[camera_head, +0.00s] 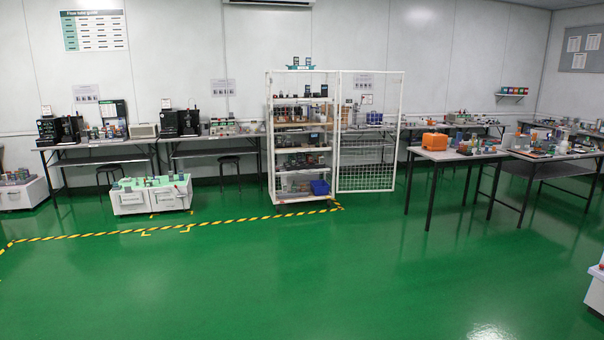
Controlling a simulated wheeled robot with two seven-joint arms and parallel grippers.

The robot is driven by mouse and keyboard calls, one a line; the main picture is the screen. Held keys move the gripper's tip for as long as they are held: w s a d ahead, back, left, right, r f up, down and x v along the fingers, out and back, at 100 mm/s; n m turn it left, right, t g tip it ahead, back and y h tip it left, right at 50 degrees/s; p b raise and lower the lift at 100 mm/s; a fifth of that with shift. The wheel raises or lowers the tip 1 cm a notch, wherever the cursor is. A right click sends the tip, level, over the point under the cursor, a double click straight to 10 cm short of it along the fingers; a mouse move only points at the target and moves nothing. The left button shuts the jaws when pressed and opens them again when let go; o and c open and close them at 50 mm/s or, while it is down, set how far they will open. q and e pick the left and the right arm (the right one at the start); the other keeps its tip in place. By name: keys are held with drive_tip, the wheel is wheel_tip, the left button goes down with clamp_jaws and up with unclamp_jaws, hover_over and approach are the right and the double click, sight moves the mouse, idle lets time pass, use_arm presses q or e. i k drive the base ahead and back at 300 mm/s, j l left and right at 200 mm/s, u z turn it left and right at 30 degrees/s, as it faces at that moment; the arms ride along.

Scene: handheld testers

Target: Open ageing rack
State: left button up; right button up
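The ageing rack (269,140) is a tall white wire-sided cage with several shelves, standing at the back centre of the room. Its shelves hold small dark devices, boxes and a blue bin (320,188) at the bottom right. A white mesh door panel (368,178) extends to the right from the rack's right side. The rack's front shows no mesh across the shelves, so the door looks swung open. A small teal tray with items sits on top of the rack. Neither of my grippers is in view.
Wide green floor (300,270) in front is clear, with yellow-black tape (240,220) near the rack's foot. A low white cabinet (130,203) stands left of the rack. Tables (455,156) with an orange case (434,141) and devices stand at right. A white unit edges in at far right.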

sight(303, 167)
drive_tip(key=i+u, duration=0.6)
drive_tip(key=i, duration=4.65)
drive_tip(key=i+z, duration=0.1)
drive_tip(key=i, duration=0.5)
drive_tip(key=i+z, duration=0.15)
drive_tip(key=i, duration=0.45)
drive_tip(key=i+j+z, duration=0.1)
drive_tip(key=i, duration=0.45)
drive_tip(key=i+j+z, duration=0.15)
drive_tip(key=i, duration=0.45)
drive_tip(key=j, duration=0.1)
